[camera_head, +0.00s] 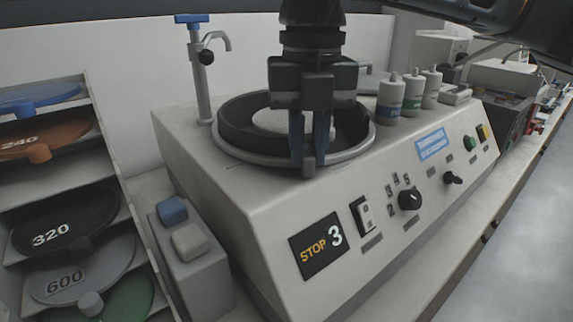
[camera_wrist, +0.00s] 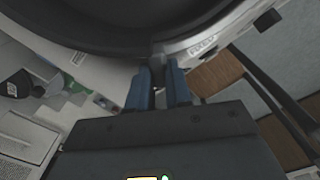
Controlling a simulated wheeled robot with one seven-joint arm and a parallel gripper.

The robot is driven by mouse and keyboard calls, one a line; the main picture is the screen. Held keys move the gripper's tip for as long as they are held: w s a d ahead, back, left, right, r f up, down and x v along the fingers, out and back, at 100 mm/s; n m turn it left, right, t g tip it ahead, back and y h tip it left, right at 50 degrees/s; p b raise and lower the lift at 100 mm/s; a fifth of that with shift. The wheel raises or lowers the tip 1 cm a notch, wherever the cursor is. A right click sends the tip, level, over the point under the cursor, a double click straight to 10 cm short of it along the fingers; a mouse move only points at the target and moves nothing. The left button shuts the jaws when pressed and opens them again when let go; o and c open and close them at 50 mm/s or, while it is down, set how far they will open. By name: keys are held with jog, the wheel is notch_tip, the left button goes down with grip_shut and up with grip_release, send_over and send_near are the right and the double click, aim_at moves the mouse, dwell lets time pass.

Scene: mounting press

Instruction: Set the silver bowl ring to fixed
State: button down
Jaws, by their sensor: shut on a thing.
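The silver bowl ring (camera_head: 228,150) runs around the black bowl (camera_head: 238,128) on top of the press. In the wrist view the ring (camera_wrist: 222,27) curves past my fingertips. My gripper (camera_head: 308,166) points down at the ring's front edge. Its blue fingers (camera_wrist: 159,85) are shut on a small grey tab (camera_wrist: 158,68) at the ring. In the head view the fingers hide this tab. Small lettering (camera_wrist: 202,48), apparently "FIXED", lies just right of the fingers in the wrist view.
A tap (camera_head: 202,75) stands behind the bowl's left side, and several bottles (camera_head: 390,97) stand to its right. The front panel has a display (camera_head: 318,247) reading "STOP 3", a switch and a black knob (camera_head: 409,199). A disc rack (camera_head: 110,165) stands at left.

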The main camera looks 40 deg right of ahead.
jog(key=shift+s+d+n, duration=0.2)
jog(key=shift+d+n, duration=0.1)
jog(key=c, duration=1)
grip_release()
jog(key=shift+c, duration=0.2)
jog(key=shift+r, duration=0.1)
notch_tip(320, 180, up, 8)
jog(key=shift+f, duration=0.15)
